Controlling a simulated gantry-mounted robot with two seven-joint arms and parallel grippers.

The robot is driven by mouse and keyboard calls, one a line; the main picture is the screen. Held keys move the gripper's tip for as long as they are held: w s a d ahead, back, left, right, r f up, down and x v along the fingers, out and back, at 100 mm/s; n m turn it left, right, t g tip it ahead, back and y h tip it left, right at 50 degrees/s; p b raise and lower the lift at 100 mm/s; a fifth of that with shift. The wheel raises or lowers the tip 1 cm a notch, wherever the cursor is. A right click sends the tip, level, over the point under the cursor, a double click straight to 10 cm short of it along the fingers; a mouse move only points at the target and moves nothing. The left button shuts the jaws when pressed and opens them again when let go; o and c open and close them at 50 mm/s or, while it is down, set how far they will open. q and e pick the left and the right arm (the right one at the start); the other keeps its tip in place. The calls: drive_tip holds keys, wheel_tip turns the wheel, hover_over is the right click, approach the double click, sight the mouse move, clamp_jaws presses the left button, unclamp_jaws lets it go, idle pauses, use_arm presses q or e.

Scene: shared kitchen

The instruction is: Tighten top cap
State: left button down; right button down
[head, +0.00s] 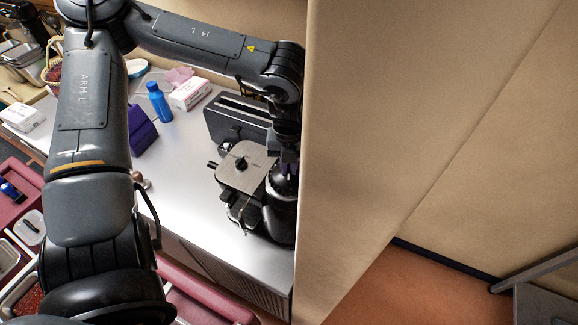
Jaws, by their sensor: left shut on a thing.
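My left gripper (287,168) points down at the right end of the counter, beside the beige partition. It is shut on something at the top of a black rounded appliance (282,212). The held part is small and mostly hidden by the fingers, so I cannot tell whether it is the top cap or how it is seated. Left of the gripper, a silver-topped unit (246,178) with a black knob stands against the black appliance. My right gripper is out of view.
A black toaster-like box (232,122) stands behind the silver-topped unit. A blue bottle (159,103), a tissue box (190,94) and a dark blue block (143,136) stand farther left on the white counter (187,160). The beige partition (340,150) closes off the right side.

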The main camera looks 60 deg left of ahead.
sight(289, 167)
use_arm(q)
drive_tip(key=m, duration=0.4)
drive_tip(key=shift+m+b, duration=0.4)
idle(0.4)
drive_tip(key=c, duration=1.2)
unclamp_jaws()
drive_tip(key=shift+o, duration=0.2)
drive_tip(key=shift+r, duration=0.1)
wheel_tip(289, 167, up, 11)
drive_tip(key=shift+f, duration=0.2)
